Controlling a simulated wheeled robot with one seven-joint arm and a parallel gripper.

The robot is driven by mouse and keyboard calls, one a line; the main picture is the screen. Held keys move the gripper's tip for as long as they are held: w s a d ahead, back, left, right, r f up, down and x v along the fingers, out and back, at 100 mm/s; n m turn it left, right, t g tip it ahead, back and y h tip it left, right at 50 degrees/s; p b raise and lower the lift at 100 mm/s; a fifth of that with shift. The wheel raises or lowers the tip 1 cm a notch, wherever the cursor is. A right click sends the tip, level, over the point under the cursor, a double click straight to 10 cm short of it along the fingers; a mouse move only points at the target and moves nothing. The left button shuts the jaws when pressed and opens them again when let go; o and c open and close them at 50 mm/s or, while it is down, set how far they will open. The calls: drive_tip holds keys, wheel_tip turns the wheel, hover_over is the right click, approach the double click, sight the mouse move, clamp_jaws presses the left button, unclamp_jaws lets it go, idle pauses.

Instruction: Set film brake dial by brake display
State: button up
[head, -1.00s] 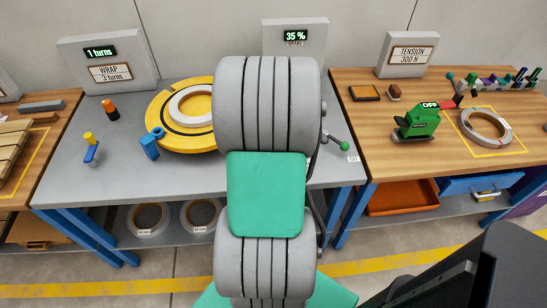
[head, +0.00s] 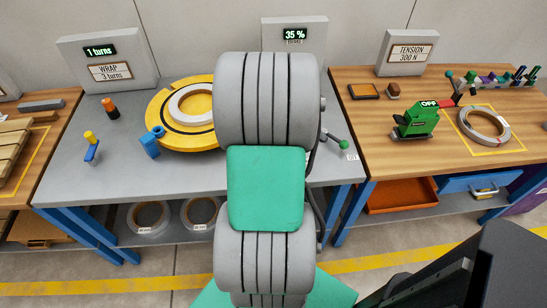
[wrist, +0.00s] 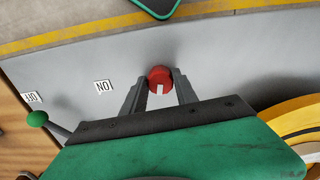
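The brake display (head: 295,34) on the grey panel at the back reads 35 %. The red film brake dial (wrist: 159,77) shows in the wrist view, with a white mark pointing to the bottom of that picture. My gripper (wrist: 160,80) has one finger on each side of the dial, close against it, and looks shut on it. In the head view my own arm hides the dial and the gripper.
The yellow turntable (head: 165,127) with a pale coil ring lies left of my arm. A lever with a green knob (head: 343,144) is to the right; ON and OFF labels show near it in the wrist view. A green strapping tool (head: 414,121) stands on the right bench.

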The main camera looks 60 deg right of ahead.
drive_tip(key=o, duration=0.4)
drive_tip(key=shift+o, duration=0.2)
wheel_tip(320, 180, up, 8)
drive_tip(key=shift+f, duration=0.1)
idle(0.3)
